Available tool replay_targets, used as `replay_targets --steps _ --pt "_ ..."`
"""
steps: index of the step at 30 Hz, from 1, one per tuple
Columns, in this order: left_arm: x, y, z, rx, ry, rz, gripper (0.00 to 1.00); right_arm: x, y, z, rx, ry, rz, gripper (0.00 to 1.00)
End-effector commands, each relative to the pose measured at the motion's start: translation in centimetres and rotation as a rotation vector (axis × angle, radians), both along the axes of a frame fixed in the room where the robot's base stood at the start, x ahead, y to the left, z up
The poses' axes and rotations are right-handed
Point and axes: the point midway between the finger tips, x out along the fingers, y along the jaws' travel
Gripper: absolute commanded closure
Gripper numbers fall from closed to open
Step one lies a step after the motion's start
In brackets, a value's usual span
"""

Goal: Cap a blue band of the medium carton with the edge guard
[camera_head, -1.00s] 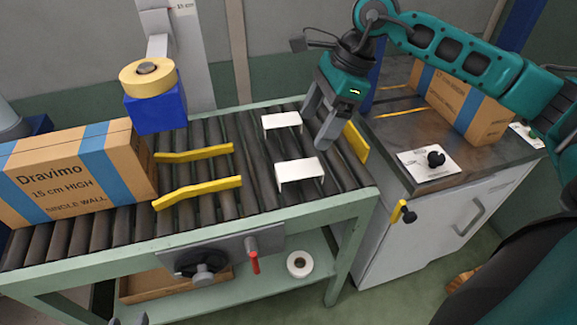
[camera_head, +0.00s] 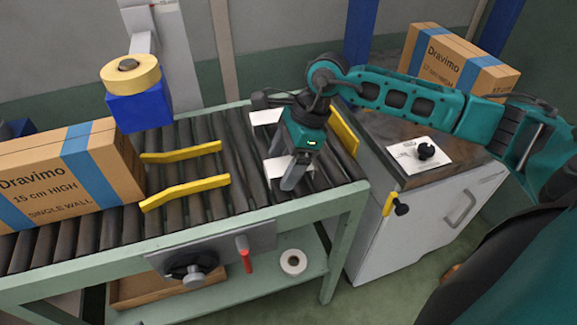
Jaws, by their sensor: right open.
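Two white bent pieces that look like edge guards lie on the conveyor rollers: a far one (camera_head: 265,117) and a near one (camera_head: 274,168). My right gripper (camera_head: 288,172) is open, fingers down, over the near piece and partly hiding it; I cannot tell whether it touches. A brown carton (camera_head: 45,181) marked "15 cm HIGH" with blue bands stands at the left of the conveyor. Another blue-banded carton (camera_head: 438,60) stands on the cabinet at the right. I cannot tell which carton is the medium one. My left gripper is not in view.
Two yellow guide rails (camera_head: 185,191) stand on the rollers right of the left carton. A blue block with a tape roll (camera_head: 131,75) is behind. The cabinet (camera_head: 395,225) has a knob plate (camera_head: 405,158) on top. A crank (camera_head: 193,275) is at the conveyor's front.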

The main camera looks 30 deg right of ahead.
Motion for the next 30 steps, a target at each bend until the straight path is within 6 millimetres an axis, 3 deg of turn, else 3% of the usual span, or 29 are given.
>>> replay_targets --steps 28,30 --pt "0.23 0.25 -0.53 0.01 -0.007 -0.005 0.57 -0.03 -0.03 -0.41 0.0 0.001 0.0 0.17" --pt "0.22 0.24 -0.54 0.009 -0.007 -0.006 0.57 -0.02 -0.03 -0.41 0.0 0.001 0.0 0.22"
